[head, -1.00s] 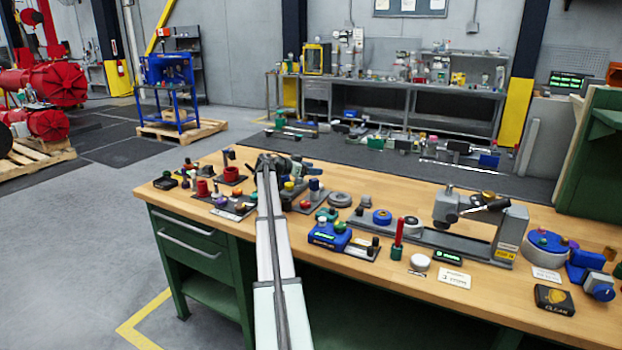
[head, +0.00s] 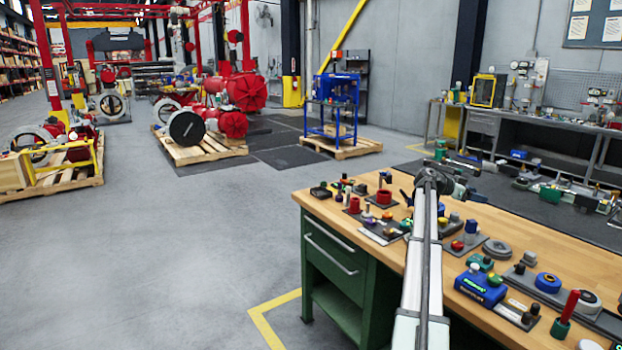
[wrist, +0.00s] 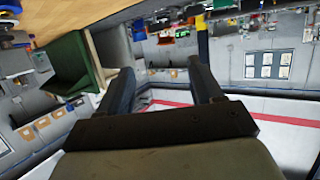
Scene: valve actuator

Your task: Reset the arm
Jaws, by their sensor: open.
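My arm (head: 425,260) reaches from the bottom of the head view up over the workbench, ending in a dark joint. My gripper (wrist: 160,76) shows in the wrist view as two dark fingers, apart, with nothing between them. In the head view I cannot clearly make out the gripper beyond the joint. The wrist view is tilted, with the wooden bench top (wrist: 88,22) at the upper left.
The wooden workbench (head: 335,204) holds a red cup (head: 384,197), a blue box (head: 480,287), a red-handled tool (head: 567,310) and several small parts. A blue stand (head: 335,100) and red machines (head: 240,95) on pallets stand behind.

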